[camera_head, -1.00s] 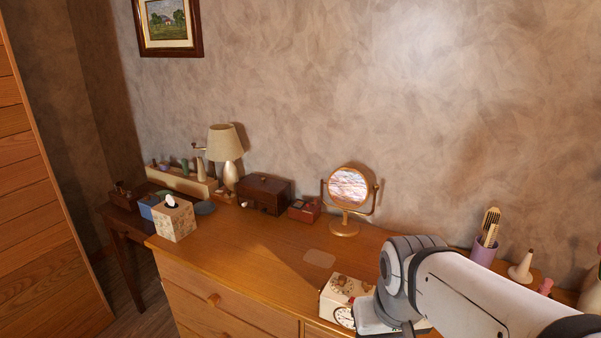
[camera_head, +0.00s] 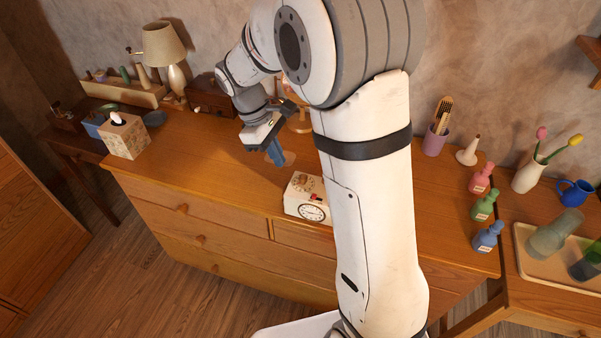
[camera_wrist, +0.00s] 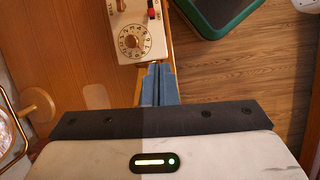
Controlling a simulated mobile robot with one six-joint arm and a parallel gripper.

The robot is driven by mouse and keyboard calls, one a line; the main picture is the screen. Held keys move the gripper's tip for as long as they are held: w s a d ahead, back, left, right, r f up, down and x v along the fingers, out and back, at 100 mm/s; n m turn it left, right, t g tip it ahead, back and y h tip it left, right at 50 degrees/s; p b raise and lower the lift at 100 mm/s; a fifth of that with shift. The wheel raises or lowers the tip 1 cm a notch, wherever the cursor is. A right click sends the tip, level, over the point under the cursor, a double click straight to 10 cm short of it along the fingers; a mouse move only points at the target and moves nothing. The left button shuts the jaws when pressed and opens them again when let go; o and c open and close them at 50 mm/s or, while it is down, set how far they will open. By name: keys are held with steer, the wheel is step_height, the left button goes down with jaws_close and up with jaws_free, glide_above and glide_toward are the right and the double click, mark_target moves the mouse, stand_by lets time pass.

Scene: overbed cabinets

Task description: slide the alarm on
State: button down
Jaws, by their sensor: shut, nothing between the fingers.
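The alarm clock (camera_head: 306,205) is a cream box with a round white dial, standing near the front edge of the wooden dresser. My arm partly hides its right side in the head view. In the wrist view the clock (camera_wrist: 129,20) is at the top, showing a numbered dial and a red slider (camera_wrist: 152,13) in a dark slot beside printed lettering. My gripper (camera_head: 278,157) has blue fingers, pointing down over the dresser, left of and behind the clock. In the wrist view the fingers (camera_wrist: 159,72) are together and empty, their tips just below the clock in the picture.
A tissue box (camera_head: 124,137), lamp (camera_head: 164,45) and dark wooden box (camera_head: 208,98) stand to the left. A mirror (camera_head: 300,124) behind my gripper is mostly hidden by my arm. Small bottles (camera_head: 484,206) and a cup (camera_head: 434,141) stand right. The dresser top left of the clock is clear.

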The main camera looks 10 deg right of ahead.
mark_target(308, 197)
steer(key=shift+w+a+f+n, duration=0.2)
steer(key=shift+w+a, duration=0.05)
steer(key=shift+w, duration=0.15)
steer(key=shift+w+a+f+n, duration=0.2)
steer(key=shift+w+a, duration=0.05)
steer(key=shift+w, duration=0.15)
steer(key=x, duration=0.4)
steer(key=p+x, duration=0.1)
steer(key=x, duration=0.4)
steer(key=shift+s+d+f, duration=0.2)
steer(key=shift+s+d, duration=0.05)
steer(key=shift+d, duration=0.05)
steer(key=s+d, duration=0.1)
steer(key=d+p, duration=0.1)
steer(key=shift+s+d+f, duration=0.15)
steer(key=shift+s+d, duration=0.2)
steer(key=shift+d, duration=0.05)
steer(key=shift+s+d, duration=0.2)
steer(key=shift+d, duration=0.1)
steer(key=shift+s, duration=0.15)
